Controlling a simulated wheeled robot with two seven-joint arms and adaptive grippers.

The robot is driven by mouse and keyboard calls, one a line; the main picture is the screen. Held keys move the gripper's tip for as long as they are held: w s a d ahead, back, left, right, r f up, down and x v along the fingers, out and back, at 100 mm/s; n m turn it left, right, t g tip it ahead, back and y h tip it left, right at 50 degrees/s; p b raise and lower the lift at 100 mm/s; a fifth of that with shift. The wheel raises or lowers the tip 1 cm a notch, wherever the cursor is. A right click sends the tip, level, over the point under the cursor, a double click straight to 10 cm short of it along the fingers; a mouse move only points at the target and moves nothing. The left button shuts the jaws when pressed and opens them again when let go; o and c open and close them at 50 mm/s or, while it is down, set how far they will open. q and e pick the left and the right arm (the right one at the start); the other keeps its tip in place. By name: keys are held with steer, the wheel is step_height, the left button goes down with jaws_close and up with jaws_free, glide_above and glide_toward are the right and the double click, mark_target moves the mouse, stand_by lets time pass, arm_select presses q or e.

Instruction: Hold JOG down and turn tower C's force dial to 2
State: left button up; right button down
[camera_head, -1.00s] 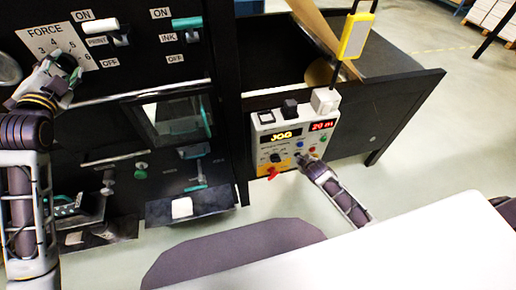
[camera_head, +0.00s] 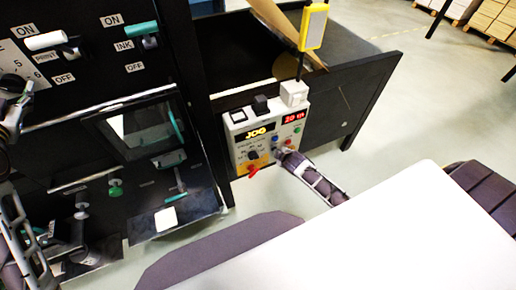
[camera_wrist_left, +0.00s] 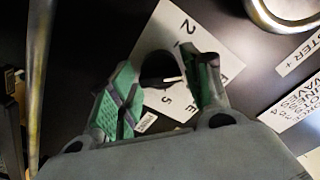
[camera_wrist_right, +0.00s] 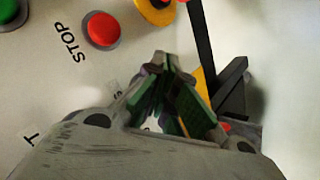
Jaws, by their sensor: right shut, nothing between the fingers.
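The force dial (camera_wrist_left: 157,68) is a black knob with a white pointer on a white number plate (camera_wrist_left: 185,28). In the left wrist view it sits between the parted fingers of my left gripper (camera_wrist_left: 160,88). I cannot tell which number the pointer marks. In the head view the dial (camera_head: 12,84) and my left gripper (camera_head: 14,108) are at the left edge, partly cut off.
A red STOP button (camera_wrist_right: 101,30) is close to my right fingertips, with a green button (camera_wrist_right: 8,10) beyond. PRINT (camera_head: 45,41) and INK (camera_head: 142,28) levers stand right of the dial. A white surface (camera_head: 400,235) fills the lower right.

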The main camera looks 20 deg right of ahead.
arm_select(q)
steer(key=shift+o, duration=0.2)
stand_by(0.3)
steer(key=shift+m, duration=5)
steer(key=c, duration=0.7)
